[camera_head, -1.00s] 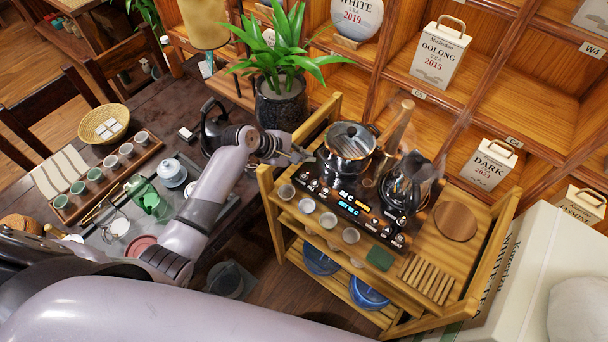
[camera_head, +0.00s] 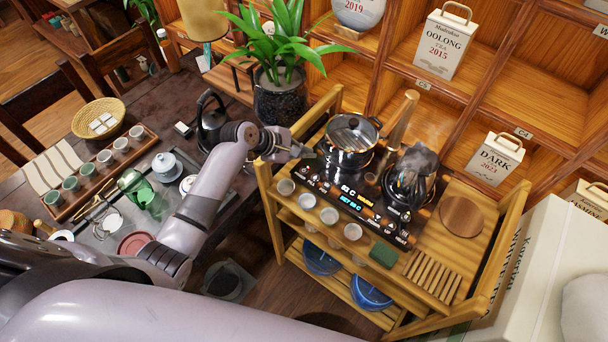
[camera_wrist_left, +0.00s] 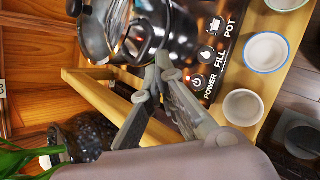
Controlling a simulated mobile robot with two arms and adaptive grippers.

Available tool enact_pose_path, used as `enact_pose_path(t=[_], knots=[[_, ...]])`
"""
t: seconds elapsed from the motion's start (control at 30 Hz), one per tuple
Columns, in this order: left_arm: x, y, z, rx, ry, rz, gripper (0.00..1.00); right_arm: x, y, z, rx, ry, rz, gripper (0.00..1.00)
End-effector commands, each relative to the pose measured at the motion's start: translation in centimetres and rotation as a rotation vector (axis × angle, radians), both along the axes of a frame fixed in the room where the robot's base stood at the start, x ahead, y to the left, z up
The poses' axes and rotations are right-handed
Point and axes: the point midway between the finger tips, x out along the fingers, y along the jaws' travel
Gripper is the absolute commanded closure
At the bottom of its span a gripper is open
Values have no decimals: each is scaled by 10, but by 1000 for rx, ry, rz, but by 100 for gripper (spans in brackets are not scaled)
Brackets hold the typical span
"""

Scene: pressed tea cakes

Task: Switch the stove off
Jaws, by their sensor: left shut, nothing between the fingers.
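The stove is a black panel (camera_head: 375,212) with lit readouts and white-labelled touch keys, set in the top of a wooden cart. A lidded glass pot (camera_head: 352,150) and a dark steaming glass kettle (camera_head: 408,184) stand on it. My left gripper (camera_head: 305,151) is at the stove's left end, beside the pot. In the left wrist view its shut, empty fingertips (camera_wrist_left: 164,66) are close to the power key (camera_wrist_left: 197,82), beside the pot (camera_wrist_left: 165,30). I cannot tell whether they touch the panel. The fill and pot keys are also visible there. My right gripper is out of view.
Several small cups (camera_head: 329,216) line the cart's front edge, near the panel. A wooden cart rail (camera_head: 322,110) rises close to my left gripper. A potted plant (camera_head: 281,96) and a black kettle (camera_head: 212,122) stand left of it.

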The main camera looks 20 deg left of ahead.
Motion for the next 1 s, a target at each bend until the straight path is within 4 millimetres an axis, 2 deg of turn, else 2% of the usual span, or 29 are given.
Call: enact_pose_path(t=[0.03, 0.23, 0.5, 1.0], knots=[[0, 0, -14, 1, -1, -1, 100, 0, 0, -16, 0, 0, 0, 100], [0, 0, -36, 1, 0, -1, 100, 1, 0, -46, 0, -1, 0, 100], [0, 0, -54, -1, 1, -1, 100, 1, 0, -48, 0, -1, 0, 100], [0, -1, -54, 0, 0, -2, 100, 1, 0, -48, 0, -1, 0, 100]])
